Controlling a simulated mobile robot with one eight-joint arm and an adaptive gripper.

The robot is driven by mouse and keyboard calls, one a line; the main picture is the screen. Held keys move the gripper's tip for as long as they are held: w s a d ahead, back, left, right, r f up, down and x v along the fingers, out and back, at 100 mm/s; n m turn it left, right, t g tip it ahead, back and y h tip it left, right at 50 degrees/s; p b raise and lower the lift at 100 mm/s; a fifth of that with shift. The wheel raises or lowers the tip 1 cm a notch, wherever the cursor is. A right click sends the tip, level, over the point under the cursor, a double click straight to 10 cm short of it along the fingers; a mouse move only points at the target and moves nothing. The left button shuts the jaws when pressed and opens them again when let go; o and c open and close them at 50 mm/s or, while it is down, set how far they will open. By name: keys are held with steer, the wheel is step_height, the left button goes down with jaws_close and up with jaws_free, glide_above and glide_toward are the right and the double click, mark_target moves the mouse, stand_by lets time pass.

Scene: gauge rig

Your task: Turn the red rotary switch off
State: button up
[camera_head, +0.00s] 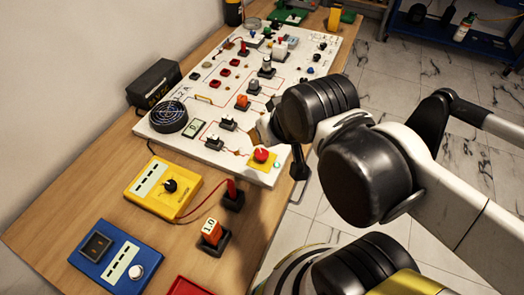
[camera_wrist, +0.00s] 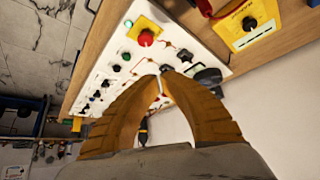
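A red round knob (camera_head: 261,155) sits on a yellow square plate at the near right corner of the white panel (camera_head: 200,146); it looks like the red rotary switch. It also shows in the wrist view (camera_wrist: 146,38), beyond my fingertips. My gripper (camera_wrist: 160,76) has its two orange-brown fingers together at the tips with nothing between them. In the head view a bit of my gripper (camera_head: 264,130) shows just behind the knob, over the panel and apart from it; my arm hides the rest. The knob's setting is too small to read.
Several small switches, lamps and red parts stand on the panel, with a black round fan (camera_head: 168,117) at its left. A yellow meter box (camera_head: 163,189), a blue box (camera_head: 117,258) and an orange block (camera_head: 211,231) stand nearer on the wooden table (camera_head: 65,205).

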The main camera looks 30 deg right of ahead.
steer(key=o, duration=1.1)
steer(key=shift+w, duration=0.15)
steer(key=shift+w+d+m+g, duration=0.15)
steer(key=shift+w+m+g, duration=0.15)
steer(key=shift+m+g, duration=0.25)
steer(key=m+g, duration=0.6)
steer(key=m, duration=0.3)
glide_toward(262, 153)
step_height(262, 153, down, 10)
steer(key=b, duration=0.3)
steer(key=shift+w+b, duration=0.1)
steer(key=shift+b, duration=0.3)
steer(key=shift+c, duration=0.5)
steer(key=c, duration=1.1)
